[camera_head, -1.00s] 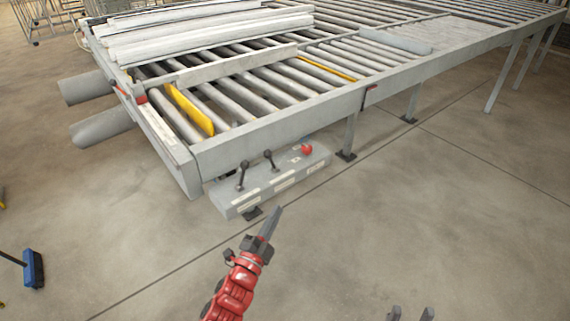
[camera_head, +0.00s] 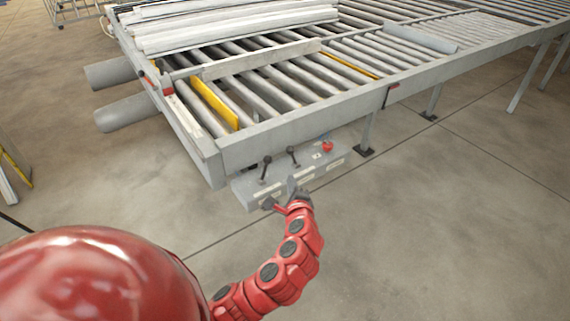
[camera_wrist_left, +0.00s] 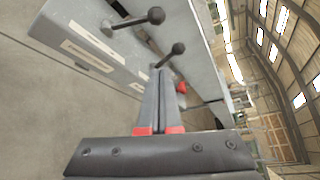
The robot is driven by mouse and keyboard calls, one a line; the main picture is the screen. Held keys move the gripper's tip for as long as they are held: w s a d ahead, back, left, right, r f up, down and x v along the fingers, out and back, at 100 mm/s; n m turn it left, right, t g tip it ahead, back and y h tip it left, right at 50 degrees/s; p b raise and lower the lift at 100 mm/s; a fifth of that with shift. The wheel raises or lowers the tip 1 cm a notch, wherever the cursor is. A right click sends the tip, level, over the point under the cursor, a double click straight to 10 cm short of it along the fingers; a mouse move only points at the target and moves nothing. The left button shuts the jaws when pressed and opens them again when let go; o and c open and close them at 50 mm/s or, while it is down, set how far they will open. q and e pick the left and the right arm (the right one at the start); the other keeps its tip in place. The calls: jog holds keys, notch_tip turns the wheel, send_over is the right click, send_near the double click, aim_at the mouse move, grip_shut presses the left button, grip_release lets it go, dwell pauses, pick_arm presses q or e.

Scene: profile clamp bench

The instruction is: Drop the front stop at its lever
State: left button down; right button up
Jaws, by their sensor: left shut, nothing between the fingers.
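A grey control box (camera_head: 245,193) sits under the near corner of the roller table. It has two black ball-topped levers, a left lever (camera_head: 265,165) and a right lever (camera_head: 292,154), and a red button (camera_head: 327,146). My left gripper (camera_head: 292,184) is shut and empty in front of the box. In the left wrist view, its fingertips (camera_wrist_left: 164,72) are just below the right lever's ball (camera_wrist_left: 178,48); whether they touch, I cannot tell. The left lever's ball (camera_wrist_left: 156,15) is farther up. A yellow plate (camera_head: 215,103) stands up among the rollers. My right gripper is out of view.
The roller table's front rail (camera_head: 300,118) runs just above the box. Table legs (camera_head: 368,130) stand to the right. White profiles (camera_head: 230,30) lie at the back. The floor in front is clear.

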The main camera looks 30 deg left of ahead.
aim_at(264, 170)
pick_arm(q)
jog(key=p+x, duration=0.3)
jog(key=x, duration=0.7)
jog(key=shift+a, duration=0.1)
jog(key=shift+s+a+r+p, duration=0.6)
jog(key=shift+s+r+p, duration=0.1)
jog(key=shift+s+p, duration=0.15)
jog(key=shift+s+a+r, duration=0.25)
jog(key=shift+s+a, duration=0.1)
jog(key=shift+s, duration=0.3)
jog(key=shift+f, duration=0.1)
